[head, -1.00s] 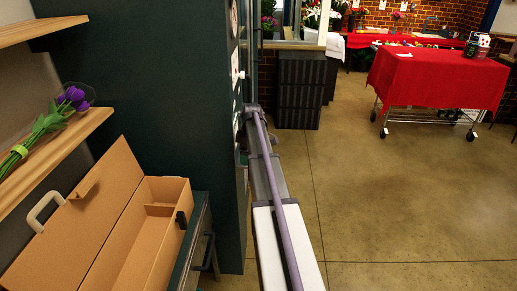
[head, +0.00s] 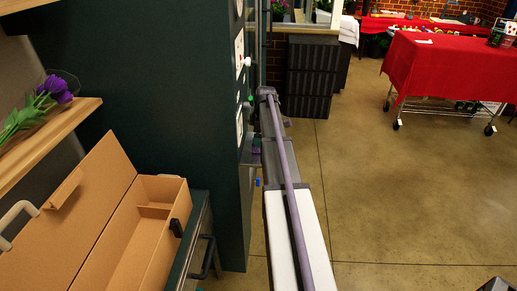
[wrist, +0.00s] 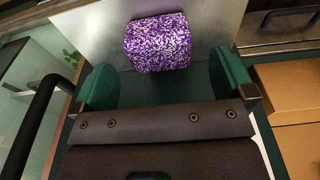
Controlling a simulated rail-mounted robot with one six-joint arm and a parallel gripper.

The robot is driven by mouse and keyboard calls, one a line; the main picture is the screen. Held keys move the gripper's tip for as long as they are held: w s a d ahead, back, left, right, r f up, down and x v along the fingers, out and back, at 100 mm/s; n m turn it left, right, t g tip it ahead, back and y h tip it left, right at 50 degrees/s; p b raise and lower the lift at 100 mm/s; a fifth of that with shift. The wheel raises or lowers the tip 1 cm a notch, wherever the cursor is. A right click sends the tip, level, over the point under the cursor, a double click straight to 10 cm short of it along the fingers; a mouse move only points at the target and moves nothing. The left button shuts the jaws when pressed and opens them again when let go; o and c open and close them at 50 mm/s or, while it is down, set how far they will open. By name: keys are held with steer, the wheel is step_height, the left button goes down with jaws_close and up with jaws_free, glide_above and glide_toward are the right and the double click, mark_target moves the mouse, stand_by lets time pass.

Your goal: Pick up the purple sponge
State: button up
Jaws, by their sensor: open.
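The purple sponge (wrist: 158,43) is a block with white speckles, seen in the wrist view at the upper middle. It rests on a pale grey surface. My gripper (wrist: 165,78) has green pads, one to the left and one to the right, set wide apart with nothing between them. The sponge is just beyond the gap between the pads, and its lower edge is near their tips. I cannot tell the exact distance. In the head view my arm reaches away along the dark green cabinet, and the sponge cannot be made out clearly.
An open cardboard box (head: 150,237) stands on a dark cart at the left; cardboard also shows at the wrist view's right. Purple flowers (head: 52,88) lie on a wooden shelf (head: 60,135). A dark green cabinet (head: 150,90) adjoins my arm. The floor (head: 400,190) at right is clear.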

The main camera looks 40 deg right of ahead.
steer(key=f+b, duration=0.5)
steer(key=shift+w+a+f, duration=0.15)
steer(key=shift+w, duration=0.05)
steer(key=shift+r, duration=0.2)
steer(key=c, duration=1)
step_height(320, 180, up, 8)
steer(key=p, duration=0.8)
steer(key=shift+s, duration=0.1)
steer(key=shift+c, duration=0.2)
steer(key=s+d+f, duration=0.1)
steer(key=s+d, duration=1.2)
steer(key=d, duration=0.1)
steer(key=shift+s+d+b, duration=0.15)
steer(key=shift+s+b, duration=0.25)
steer(key=shift+b, duration=0.05)
